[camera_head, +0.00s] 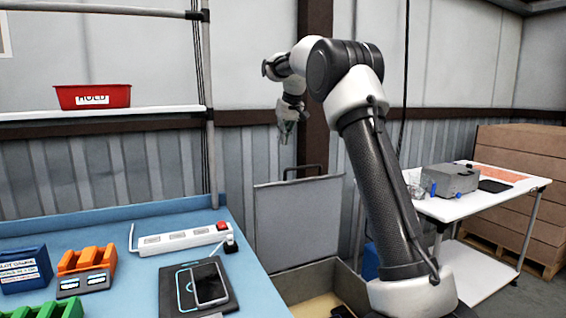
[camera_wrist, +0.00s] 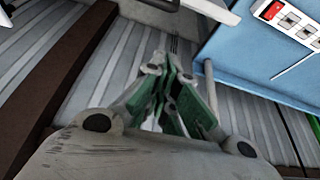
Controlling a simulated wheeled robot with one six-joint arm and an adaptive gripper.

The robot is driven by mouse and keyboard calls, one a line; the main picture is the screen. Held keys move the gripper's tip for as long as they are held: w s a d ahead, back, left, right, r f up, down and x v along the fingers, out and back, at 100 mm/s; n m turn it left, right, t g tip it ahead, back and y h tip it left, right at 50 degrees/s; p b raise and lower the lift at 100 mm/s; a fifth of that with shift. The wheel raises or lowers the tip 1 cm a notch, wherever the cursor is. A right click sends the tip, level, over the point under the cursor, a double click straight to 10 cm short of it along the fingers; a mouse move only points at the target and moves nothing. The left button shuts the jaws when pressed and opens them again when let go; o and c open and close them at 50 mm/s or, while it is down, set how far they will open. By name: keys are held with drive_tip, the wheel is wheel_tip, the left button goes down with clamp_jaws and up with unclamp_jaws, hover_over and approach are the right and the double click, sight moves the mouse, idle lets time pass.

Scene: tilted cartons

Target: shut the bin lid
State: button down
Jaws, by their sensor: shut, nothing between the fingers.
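The bin lid (camera_head: 298,222) is a flat grey panel standing upright, open, at the back of the bin. A dark handle (camera_head: 303,168) sits on its top edge. The bin (camera_head: 335,272) is below it, open, with a pale tan inside; my arm hides its right part. My gripper (camera_head: 284,138) points down, above the lid's top edge and slightly left of the handle, apart from both in the picture. Its green-padded fingers (camera_wrist: 174,85) are closed together and empty in the wrist view. A pale panel edge at the top of that view may be the lid; I cannot tell.
A blue workbench (camera_head: 110,240) stands left of the bin, with a power strip (camera_head: 180,238) and a phone (camera_head: 208,284) on it. A shelf with a red tray (camera_head: 92,97) is above. A white table (camera_head: 470,205) stands at right. A corrugated wall is behind.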

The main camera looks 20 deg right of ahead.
wheel_tip(320, 180, down, 10)
drive_tip(key=shift+w, duration=0.4)
idle(0.3)
drive_tip(key=shift+r, duration=0.1)
